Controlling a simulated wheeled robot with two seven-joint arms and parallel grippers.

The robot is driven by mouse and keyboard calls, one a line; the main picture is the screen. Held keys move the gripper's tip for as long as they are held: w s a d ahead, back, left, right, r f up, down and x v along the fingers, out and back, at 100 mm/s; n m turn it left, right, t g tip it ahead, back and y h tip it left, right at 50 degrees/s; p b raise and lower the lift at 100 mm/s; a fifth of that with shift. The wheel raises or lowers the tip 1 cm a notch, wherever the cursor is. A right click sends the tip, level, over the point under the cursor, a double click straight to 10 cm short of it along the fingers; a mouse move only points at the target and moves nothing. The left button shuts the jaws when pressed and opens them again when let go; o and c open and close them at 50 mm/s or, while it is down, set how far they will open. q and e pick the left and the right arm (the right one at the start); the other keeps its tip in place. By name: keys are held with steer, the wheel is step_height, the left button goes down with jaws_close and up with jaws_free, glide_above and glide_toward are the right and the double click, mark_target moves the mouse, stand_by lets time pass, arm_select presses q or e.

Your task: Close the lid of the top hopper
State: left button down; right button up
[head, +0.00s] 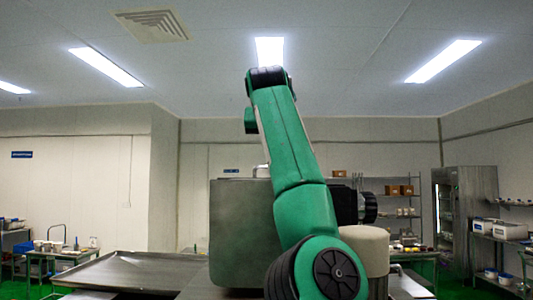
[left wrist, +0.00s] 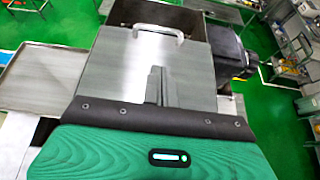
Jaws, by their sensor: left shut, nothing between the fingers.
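In the left wrist view, the top hopper shows from above as a grey metal box with a flat metal panel (left wrist: 125,70), which looks like its lid. A pale bar handle (left wrist: 155,34) runs along the panel's far edge. I cannot tell whether the panel lies fully down or is tilted. My left gripper (left wrist: 157,72) is shut and empty, over the panel and short of the handle; contact cannot be told. In the head view, the machine's grey metal body (head: 238,230) stands partly behind my green arm, and no gripper shows. My right gripper is in neither view.
A flat metal tray (head: 135,270) extends left of the machine. A dark motor-like part (left wrist: 235,55) juts out at its right, near a pale cylinder (head: 366,248) in the head view. Shelves and a steel cabinet (head: 470,210) stand farther back.

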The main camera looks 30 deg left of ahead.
arm_select(q)
steer(key=shift+w+a+f+p, duration=0.1)
steer(key=shift+w+a+p, duration=0.2)
steer(key=shift+w+a, duration=0.05)
steer(key=p+x, duration=0.1)
steer(key=x, duration=0.2)
steer(key=p+x, duration=0.2)
steer(key=x, duration=0.1)
steer(key=p+x, duration=0.2)
steer(key=x, duration=0.2)
steer(key=shift+a+r, duration=0.1)
steer(key=shift+r, duration=0.25)
steer(key=shift+p+x, duration=0.85)
steer(key=shift+x, duration=0.05)
steer(key=shift+w+a, duration=0.15)
steer(key=shift+w, duration=0.2)
